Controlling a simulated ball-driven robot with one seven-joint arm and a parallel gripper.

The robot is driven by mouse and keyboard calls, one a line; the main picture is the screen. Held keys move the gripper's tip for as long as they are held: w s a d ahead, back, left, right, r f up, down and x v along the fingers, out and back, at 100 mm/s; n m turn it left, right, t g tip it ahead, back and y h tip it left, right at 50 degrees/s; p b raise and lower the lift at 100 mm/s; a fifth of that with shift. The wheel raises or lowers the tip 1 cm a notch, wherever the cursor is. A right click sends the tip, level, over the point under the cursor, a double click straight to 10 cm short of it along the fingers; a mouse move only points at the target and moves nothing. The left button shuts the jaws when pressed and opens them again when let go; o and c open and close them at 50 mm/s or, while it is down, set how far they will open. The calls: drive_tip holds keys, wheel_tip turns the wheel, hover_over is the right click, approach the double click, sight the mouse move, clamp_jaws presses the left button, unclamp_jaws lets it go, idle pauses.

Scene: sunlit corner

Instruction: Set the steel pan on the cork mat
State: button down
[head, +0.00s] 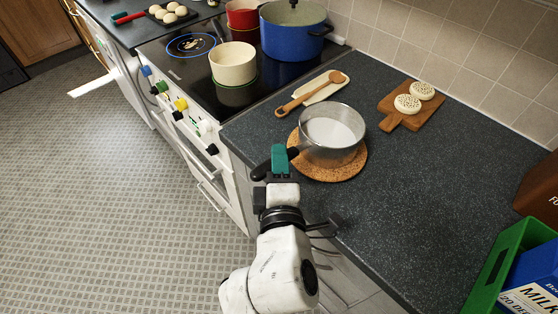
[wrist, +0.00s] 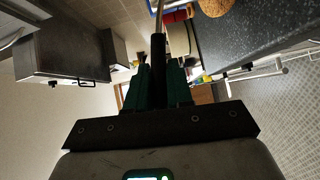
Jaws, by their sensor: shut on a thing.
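The steel pan (head: 332,154) holds something white and is over the round cork mat (head: 345,174) on the dark worktop. It looks upright. Its base covers the middle of the mat, and I cannot tell whether it touches or hangs just above. Its black handle (head: 257,172) points left, past the worktop's front edge. My gripper (head: 279,158) is shut on that handle. In the wrist view, the green fingers of my gripper (wrist: 158,82) close on the dark handle (wrist: 158,55), and part of the cork mat (wrist: 215,7) shows at the top.
A wooden spoon (head: 308,95) lies on a pale rest behind the pan. A wooden board (head: 409,108) with two crumpets is at the back right. The hob (head: 181,72) holds a cream pot (head: 233,66) and a blue pot (head: 292,30). A green crate (head: 492,266) stands at right.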

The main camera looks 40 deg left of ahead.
drive_tip(key=c, duration=1.5)
unclamp_jaws()
drive_tip(key=shift+f, duration=0.1)
drive_tip(key=o, duration=0.5)
drive_tip(key=v, duration=1.2)
drive_tip(key=shift+b, duration=0.3)
